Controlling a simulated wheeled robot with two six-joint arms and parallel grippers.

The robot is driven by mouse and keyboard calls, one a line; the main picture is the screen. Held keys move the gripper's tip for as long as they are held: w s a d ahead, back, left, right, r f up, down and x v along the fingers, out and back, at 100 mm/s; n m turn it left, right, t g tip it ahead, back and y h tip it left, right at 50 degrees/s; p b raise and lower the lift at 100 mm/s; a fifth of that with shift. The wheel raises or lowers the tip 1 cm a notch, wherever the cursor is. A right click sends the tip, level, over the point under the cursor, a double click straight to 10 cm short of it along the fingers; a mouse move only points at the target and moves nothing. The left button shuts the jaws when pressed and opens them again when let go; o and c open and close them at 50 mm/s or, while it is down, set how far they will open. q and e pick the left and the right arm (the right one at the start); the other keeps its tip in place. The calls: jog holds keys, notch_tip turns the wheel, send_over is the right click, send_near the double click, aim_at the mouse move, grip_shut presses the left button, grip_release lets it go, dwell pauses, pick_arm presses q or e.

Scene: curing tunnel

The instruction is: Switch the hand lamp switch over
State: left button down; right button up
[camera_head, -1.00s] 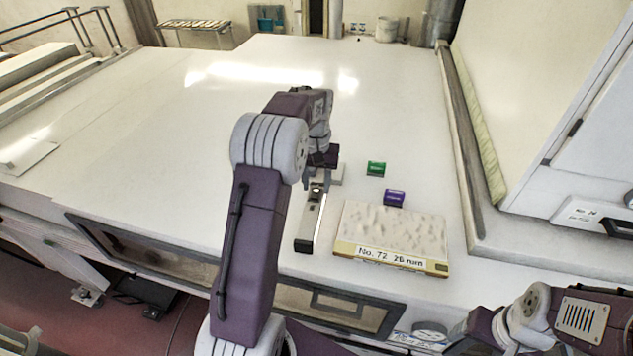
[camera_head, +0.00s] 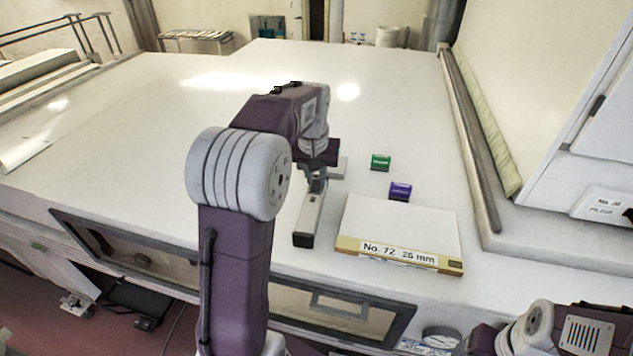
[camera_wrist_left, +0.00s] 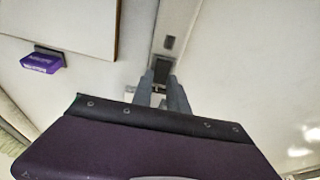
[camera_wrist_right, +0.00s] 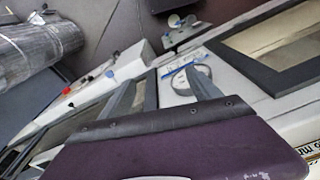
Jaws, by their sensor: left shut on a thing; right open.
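The hand lamp (camera_head: 309,216) is a long, narrow grey bar with a dark near end, lying on the white top left of a labelled board. My left gripper (camera_head: 317,184) comes down over its far part and is shut on it. In the left wrist view the fingers (camera_wrist_left: 163,88) close on the lamp's dark part (camera_wrist_left: 161,68), where a small darker patch (camera_wrist_left: 169,42), perhaps the switch, shows just beyond them. The fingers hide part of the lamp, and I cannot tell the switch's position. My right gripper (camera_wrist_right: 168,85) is open and empty by the front side.
The board (camera_head: 400,225) reads "No. 72 26 mm". A purple block (camera_head: 400,191) and a green block (camera_head: 381,162) stand behind it. A pale block (camera_head: 343,168) is partly behind my left gripper. The white top is clear on the left; a raised housing (camera_head: 545,110) bounds the right.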

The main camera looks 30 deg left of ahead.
pick_arm(q)
jog(key=c, duration=1.3)
grip_release()
jog(key=v, duration=0.9)
jog(key=shift+a, duration=0.1)
